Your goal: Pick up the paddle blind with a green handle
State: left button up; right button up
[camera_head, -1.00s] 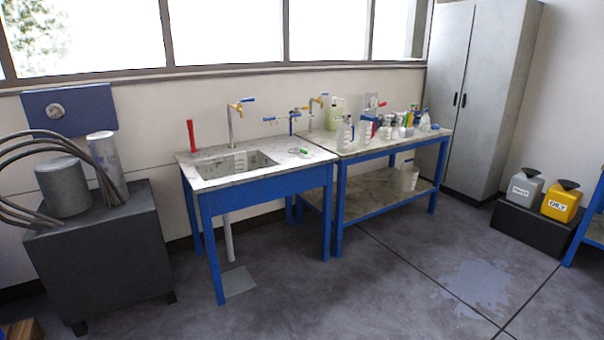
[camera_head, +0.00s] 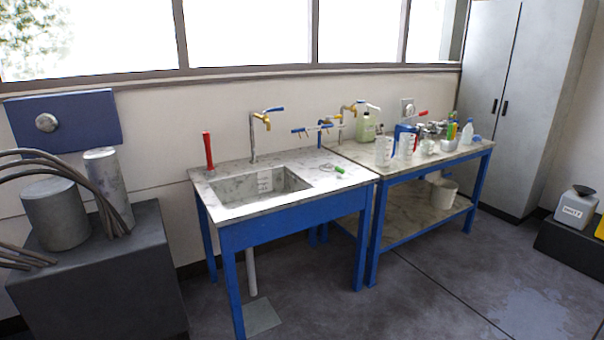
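A small green-handled item (camera_head: 338,169), which looks like the paddle blind, lies on the right part of the blue-framed sink table's top (camera_head: 232,214). It is small in the picture, so its disc is hard to make out; a thin pale part reaches left from the green end. It lies to the right of the sink basin (camera_head: 262,190). Neither of my grippers is in view.
A red upright handle (camera_head: 208,151) and taps (camera_head: 254,135) stand along the sink table's back. A second table (camera_head: 431,197) at right holds jugs and bottles. A dark cabinet (camera_head: 95,275) with hoses stands left. Floor in front is open.

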aim_at(328, 167)
jog(key=i+j, duration=0.35)
jog(key=i, duration=0.15)
jog(key=i+j+u, duration=0.1)
jog(key=i+j, duration=0.25)
jog(key=i, duration=0.15)
jog(key=i+l+u, duration=0.3)
jog(key=i+l, duration=0.15)
jog(key=l, duration=0.2)
jog(key=i+l+u, duration=0.15)
jog(key=l, duration=0.2)
jog(key=i+l+u, duration=0.15)
jog(key=l, duration=0.25)
jog(key=i, duration=0.1)
